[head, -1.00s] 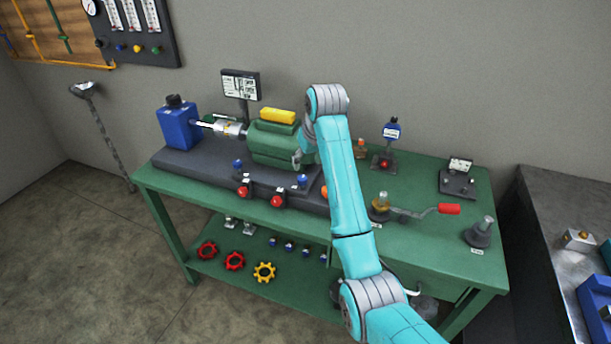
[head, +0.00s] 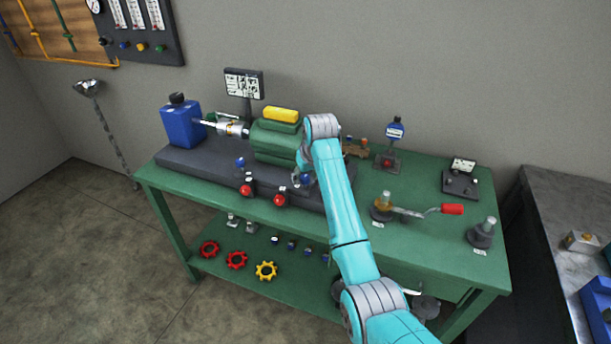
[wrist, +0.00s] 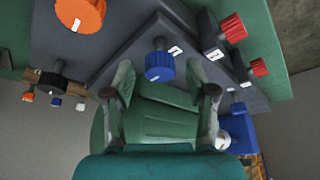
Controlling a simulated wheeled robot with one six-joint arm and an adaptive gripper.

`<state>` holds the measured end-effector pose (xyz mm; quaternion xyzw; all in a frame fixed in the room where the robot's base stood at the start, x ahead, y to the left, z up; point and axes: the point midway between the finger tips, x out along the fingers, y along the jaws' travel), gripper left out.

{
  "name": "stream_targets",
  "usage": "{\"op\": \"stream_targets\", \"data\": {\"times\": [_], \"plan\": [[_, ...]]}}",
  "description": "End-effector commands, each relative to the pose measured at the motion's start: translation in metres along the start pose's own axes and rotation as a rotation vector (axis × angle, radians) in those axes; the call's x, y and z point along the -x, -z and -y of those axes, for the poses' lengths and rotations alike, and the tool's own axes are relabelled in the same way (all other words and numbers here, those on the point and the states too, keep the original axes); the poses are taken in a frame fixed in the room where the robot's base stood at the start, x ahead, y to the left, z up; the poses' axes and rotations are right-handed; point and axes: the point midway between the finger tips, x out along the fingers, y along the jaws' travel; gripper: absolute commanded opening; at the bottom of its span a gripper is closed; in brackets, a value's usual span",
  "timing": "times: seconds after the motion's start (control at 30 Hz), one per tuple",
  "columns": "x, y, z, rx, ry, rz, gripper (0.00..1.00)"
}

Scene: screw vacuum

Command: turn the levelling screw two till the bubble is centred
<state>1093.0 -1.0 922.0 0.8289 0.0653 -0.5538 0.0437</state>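A blue levelling screw knob (wrist: 159,66) with a small white tag stands on the dark base, ahead of my gripper (wrist: 162,90) in the wrist view. My gripper is open, its two fingers well apart, one on each side of the knob's line and apart from it. The knob also shows in the head view (head: 306,179), beside my arm. A second blue knob (head: 240,162) sits further left on the base. The green pump body (head: 275,140) has a yellow block (head: 281,115) on top. I cannot make out a bubble in either view.
Red knobs (head: 246,190) (head: 279,200) line the base's front edge. A large orange knob (wrist: 80,15) is at upper left in the wrist view.

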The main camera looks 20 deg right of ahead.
Motion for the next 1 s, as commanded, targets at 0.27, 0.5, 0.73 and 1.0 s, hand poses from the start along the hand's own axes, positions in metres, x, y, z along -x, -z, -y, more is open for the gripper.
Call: {"op": "stream_targets", "data": {"times": [0.27, 0.5, 0.73, 1.0], "plan": [[0.0001, -0.0001, 0.0000, 0.000, 0.000, 0.000, 0.00], [0.0001, -0.0001, -0.0003, 0.019, 0.009, 0.000, 0.00], [0.0003, -0.0002, -0.0017, 0.114, 0.048, 0.000, 0.00], [0.0002, 0.0001, -0.0028, 0.326, 0.137, 0.001, 0.00]]}}
